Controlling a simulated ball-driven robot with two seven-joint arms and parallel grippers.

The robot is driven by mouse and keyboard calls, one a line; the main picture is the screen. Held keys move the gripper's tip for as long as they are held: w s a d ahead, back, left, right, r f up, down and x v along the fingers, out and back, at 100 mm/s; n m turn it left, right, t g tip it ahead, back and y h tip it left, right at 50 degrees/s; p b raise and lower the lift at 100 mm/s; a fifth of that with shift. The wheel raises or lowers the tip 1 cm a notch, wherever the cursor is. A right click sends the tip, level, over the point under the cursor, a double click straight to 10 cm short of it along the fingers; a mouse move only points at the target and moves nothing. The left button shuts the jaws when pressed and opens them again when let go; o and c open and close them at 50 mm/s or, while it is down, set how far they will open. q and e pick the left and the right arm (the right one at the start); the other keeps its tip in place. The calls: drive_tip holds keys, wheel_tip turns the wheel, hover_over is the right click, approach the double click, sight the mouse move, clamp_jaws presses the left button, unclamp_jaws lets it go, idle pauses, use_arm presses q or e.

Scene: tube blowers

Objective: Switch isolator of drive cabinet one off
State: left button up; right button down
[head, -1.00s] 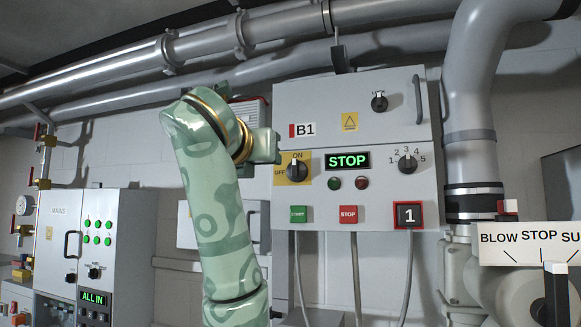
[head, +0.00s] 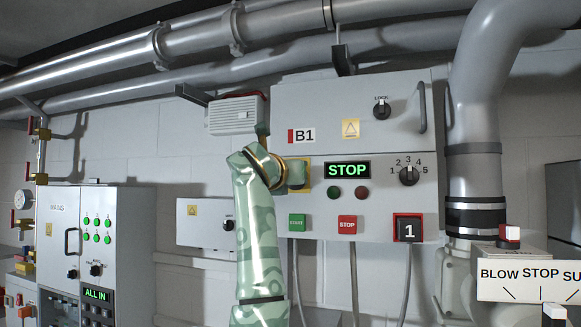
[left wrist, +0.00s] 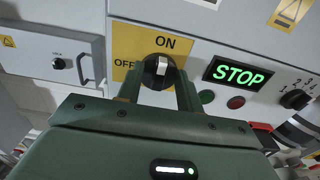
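The drive cabinet (head: 390,150) is a light grey wall box marked B1, with a "1" plate at its lower right. Its isolator (left wrist: 160,72) is a black rotary knob with a pale pointer on a yellow ON/OFF plate. In the left wrist view the pointer stands up towards ON. My left gripper (left wrist: 158,92) is open, with one finger on each side of the knob and the knob partly between them. In the head view my left gripper (head: 296,173) and arm hide the knob and most of the yellow plate. My right gripper is not in view.
A green STOP display (head: 347,170) and a numbered selector (head: 408,175) are right of the isolator. START (head: 297,222) and STOP (head: 347,224) buttons sit below. A small grey box (head: 205,222) is at left. Large pipes (head: 475,130) stand at right.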

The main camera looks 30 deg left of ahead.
use_arm(q)
clamp_jaws()
drive_tip(key=shift+n, duration=0.4)
drive_tip(key=shift+a+f+n+b, duration=0.2)
drive_tip(key=shift+n+b, duration=0.45)
drive_tip(key=shift+n, duration=2.2)
drive_tip(key=shift+a+f+n+b, duration=0.15)
drive_tip(key=shift+n+b, duration=0.55)
drive_tip(key=shift+n, duration=2.2)
drive_tip(key=shift+a+f+n+b, duration=0.2)
drive_tip(key=shift+n+b, duration=0.45)
drive_tip(key=shift+n, duration=2.2)
unclamp_jaws()
drive_tip(key=shift+s, duration=0.1)
